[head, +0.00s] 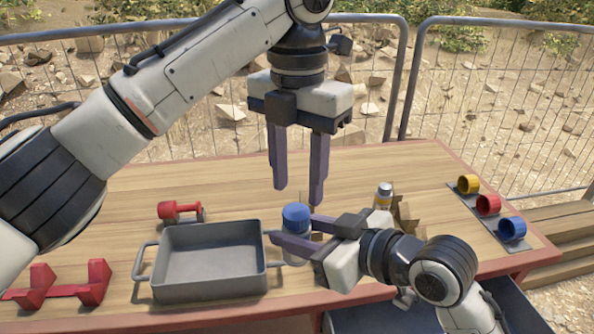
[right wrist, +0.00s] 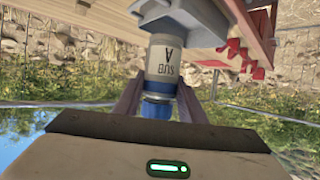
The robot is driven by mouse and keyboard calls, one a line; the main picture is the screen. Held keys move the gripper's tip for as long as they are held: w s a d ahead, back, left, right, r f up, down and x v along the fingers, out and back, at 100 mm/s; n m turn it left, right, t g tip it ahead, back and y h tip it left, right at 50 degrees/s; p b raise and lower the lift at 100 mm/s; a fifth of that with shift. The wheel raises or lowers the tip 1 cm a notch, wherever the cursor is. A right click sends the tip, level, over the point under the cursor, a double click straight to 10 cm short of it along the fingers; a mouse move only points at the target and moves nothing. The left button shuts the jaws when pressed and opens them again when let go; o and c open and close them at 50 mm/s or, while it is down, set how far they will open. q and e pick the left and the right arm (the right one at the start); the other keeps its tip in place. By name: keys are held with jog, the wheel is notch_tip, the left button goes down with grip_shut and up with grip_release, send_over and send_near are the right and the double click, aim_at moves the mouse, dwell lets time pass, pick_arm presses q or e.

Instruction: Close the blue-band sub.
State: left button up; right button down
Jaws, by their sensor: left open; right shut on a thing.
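The blue-band sub (head: 297,256) is a pale upright cylinder beside the right side of the grey pan. My left gripper (head: 298,196) is open and empty, pointing down just above the blue top.
The grey pan (head: 157,235) is left of the sub. Red cradles (head: 93,283) and a red dumbbell-shaped piece (head: 180,210) lie left. At right, a rack holds yellow (head: 468,184), red (head: 488,204) and blue (head: 512,228) rings.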

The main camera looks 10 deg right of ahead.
pick_arm(q)
jog(key=n, duration=0.4)
jog(key=shift+r+n, duration=0.2)
jog(key=shift+n, duration=0.2)
jog(key=n, duration=0.4)
jog(key=shift+r, duration=0.2)
jog(key=n, duration=0.6)
jog(key=shift+r, duration=0.25)
jog(key=n, duration=0.4)
jog(key=shift+r+n, duration=0.2)
jog(key=shift+n, duration=0.1)
jog(key=n, duration=0.6)
jog(key=shift+r, duration=0.25)
jog(key=n, duration=0.4)
jog(key=shift+a+r+n, duration=0.1)
jog(key=shift+r+n, duration=0.1)
jog(key=shift+n, duration=0.2)
jog(key=n, duration=0.6)
jog(key=shift+r, duration=0.25)
jog(key=n, duration=0.4)
jog(key=shift+s+r, duration=0.1)
jog(key=shift+r, duration=0.1)
jog(key=shift+f, duration=0.1)
